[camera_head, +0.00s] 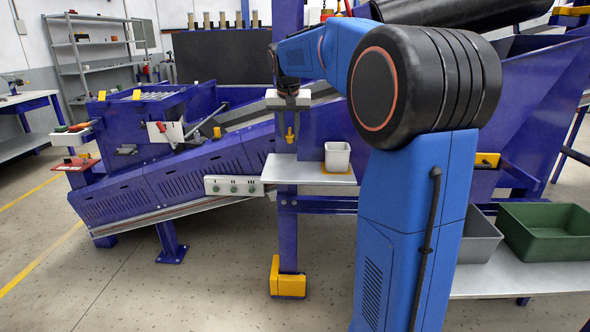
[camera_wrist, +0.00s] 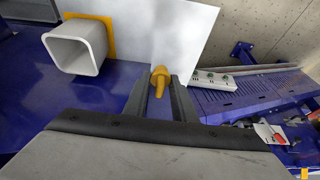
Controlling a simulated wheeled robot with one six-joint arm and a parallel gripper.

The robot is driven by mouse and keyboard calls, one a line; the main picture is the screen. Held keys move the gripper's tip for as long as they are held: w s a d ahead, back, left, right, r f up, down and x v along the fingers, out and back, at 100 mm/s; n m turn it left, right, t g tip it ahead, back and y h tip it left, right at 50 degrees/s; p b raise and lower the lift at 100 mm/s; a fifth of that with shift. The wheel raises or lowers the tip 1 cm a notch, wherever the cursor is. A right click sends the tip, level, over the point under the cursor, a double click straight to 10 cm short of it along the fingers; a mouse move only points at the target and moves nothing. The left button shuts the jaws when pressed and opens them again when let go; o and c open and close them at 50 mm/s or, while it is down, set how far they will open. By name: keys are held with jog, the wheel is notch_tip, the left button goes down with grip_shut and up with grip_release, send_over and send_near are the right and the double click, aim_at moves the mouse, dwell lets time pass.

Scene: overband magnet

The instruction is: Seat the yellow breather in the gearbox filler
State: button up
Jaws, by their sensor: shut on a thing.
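The yellow breather (camera_head: 289,135) hangs upright below my gripper (camera_head: 289,116), above a light grey shelf (camera_head: 290,172). In the wrist view, the breather (camera_wrist: 160,80) sits between the two fingertips of my gripper (camera_wrist: 160,92), which is shut on it. The breather is clear of the shelf, with its narrow stem pointing down. I cannot make out the gearbox filler for certain in either view. A small yellow part (camera_head: 217,132) stands on the blue machine to the left; I cannot tell what it is.
A white square cup (camera_head: 338,158) stands on a yellow patch at the shelf's right side; it also shows in the wrist view (camera_wrist: 75,50). A panel with green knobs (camera_head: 233,186) is left of the shelf. A green bin (camera_head: 545,232) is at the right.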

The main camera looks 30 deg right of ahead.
jog(key=shift+f, duration=4.8)
jog(key=shift+f, duration=0.15)
jog(key=o, duration=1)
jog(key=shift+o, duration=0.2)
jog(key=v, duration=1.7)
jog(key=shift+a, duration=0.45)
jog(key=shift+s, duration=0.25)
